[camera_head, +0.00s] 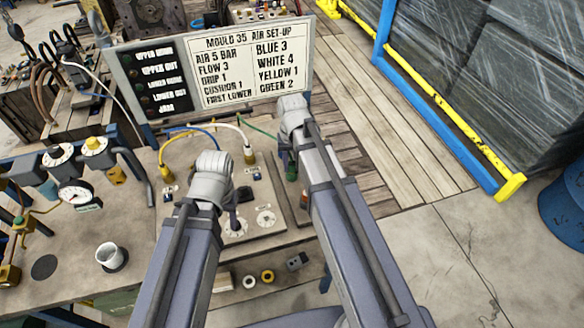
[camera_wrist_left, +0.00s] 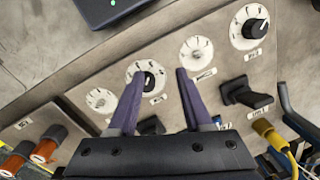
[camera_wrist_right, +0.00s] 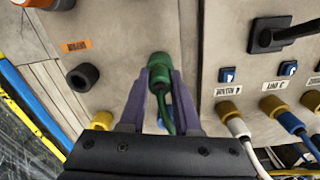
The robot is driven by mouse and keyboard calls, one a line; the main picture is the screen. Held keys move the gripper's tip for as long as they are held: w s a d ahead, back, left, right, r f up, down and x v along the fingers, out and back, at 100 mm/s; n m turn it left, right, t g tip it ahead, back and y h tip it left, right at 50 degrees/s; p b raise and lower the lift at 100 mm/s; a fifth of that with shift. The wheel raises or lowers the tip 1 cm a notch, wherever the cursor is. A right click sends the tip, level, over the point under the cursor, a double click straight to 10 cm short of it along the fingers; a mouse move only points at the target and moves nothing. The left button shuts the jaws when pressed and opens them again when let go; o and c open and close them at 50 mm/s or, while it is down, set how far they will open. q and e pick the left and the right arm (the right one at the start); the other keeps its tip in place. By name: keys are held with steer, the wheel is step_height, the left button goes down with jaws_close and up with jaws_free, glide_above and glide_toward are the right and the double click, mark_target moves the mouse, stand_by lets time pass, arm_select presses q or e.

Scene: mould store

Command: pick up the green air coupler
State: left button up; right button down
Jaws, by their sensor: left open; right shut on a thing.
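The green air coupler (camera_wrist_right: 159,64) is between the fingertips of my right gripper (camera_wrist_right: 160,78), which is shut on it. A green hose runs back from it between the fingers. In the head view the coupler (camera_head: 291,172) shows as a small green piece below my right wrist. I cannot tell whether it touches the surface behind it. My left gripper (camera_wrist_left: 160,82) is open and empty, its fingers pointing at the panel with white dials (camera_wrist_left: 196,52). In the head view its fingers are mostly hidden by the arm.
A dark socket (camera_wrist_right: 84,77) sits near an orange label (camera_wrist_right: 76,46). White (camera_wrist_right: 229,113) and blue (camera_wrist_right: 288,122) hoses with brass-coloured couplers are to the right. A set-up board (camera_head: 215,70) stands behind the bench. A white cup (camera_head: 110,256) is at the left.

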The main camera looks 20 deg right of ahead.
mark_target(291, 162)
stand_by(0.4)
arm_select(q)
step_height(291, 162, up, 10)
steer(key=p, duration=1)
arm_select(e)
step_height(291, 162, up, 10)
steer(key=shift+r, duration=0.1)
step_height(291, 162, down, 5)
steer(key=b, duration=0.5)
steer(key=shift+f, duration=0.2)
arm_select(q)
step_height(291, 162, down, 5)
steer(key=shift+r, duration=0.1)
arm_select(e)
steer(key=shift+r, duration=0.2)
arm_select(q)
steer(key=shift+a, duration=0.1)
arm_select(e)
steer(key=shift+a, duration=0.1)
